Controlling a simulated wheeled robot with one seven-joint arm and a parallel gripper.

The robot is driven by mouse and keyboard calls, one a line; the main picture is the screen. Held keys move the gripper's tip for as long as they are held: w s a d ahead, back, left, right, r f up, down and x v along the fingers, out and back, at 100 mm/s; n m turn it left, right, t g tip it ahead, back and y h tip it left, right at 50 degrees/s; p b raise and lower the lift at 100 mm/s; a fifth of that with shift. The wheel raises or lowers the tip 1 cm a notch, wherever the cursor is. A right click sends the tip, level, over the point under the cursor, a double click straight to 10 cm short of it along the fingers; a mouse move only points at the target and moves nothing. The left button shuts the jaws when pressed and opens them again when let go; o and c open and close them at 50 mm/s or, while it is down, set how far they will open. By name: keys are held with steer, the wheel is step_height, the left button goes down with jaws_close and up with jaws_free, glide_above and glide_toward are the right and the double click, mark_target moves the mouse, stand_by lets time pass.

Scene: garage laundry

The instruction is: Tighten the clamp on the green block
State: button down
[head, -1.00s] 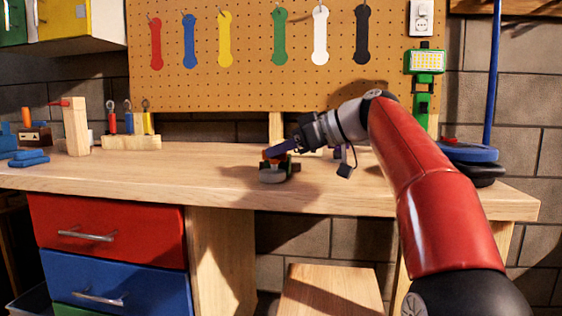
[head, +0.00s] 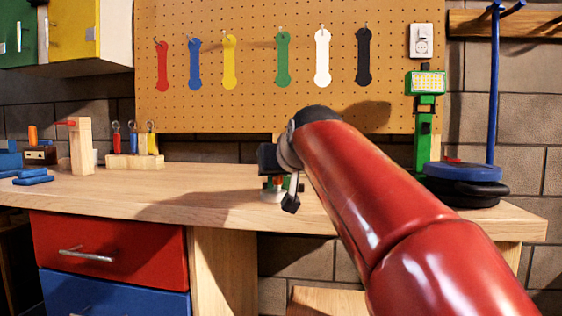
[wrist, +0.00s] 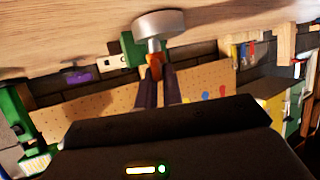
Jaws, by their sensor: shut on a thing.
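The clamp shows in the wrist view as a round grey disc (wrist: 159,24) on a short stem, with an orange handle (wrist: 155,62) at the stem's other end. A green piece (wrist: 133,48), seemingly the green block, is beside the stem. My gripper (wrist: 157,76) has its two dark purple fingers close together on the orange handle.
The wooden workbench (head: 210,185) is clear left of the clamp. Further left stand a wooden post (head: 81,148) and a tool rack (head: 135,161). A green work lamp (head: 425,120) and a blue round base (head: 463,172) are at right. A pegboard (head: 255,70) rises behind.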

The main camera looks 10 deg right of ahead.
steer(key=shift+a+m+h+p, duration=0.15)
steer(key=shift+m+h+p, duration=0.65)
steer(key=shift+h, duration=0.1)
steer(key=shift+f, duration=0.1)
steer(key=c, duration=1.5)
jaws_free()
steer(key=shift+c, duration=0.2)
steer(key=shift+h, duration=0.3)
steer(key=v, duration=0.7)
steer(key=shift+s+r, duration=0.3)
steer(key=shift+s, duration=0.05)
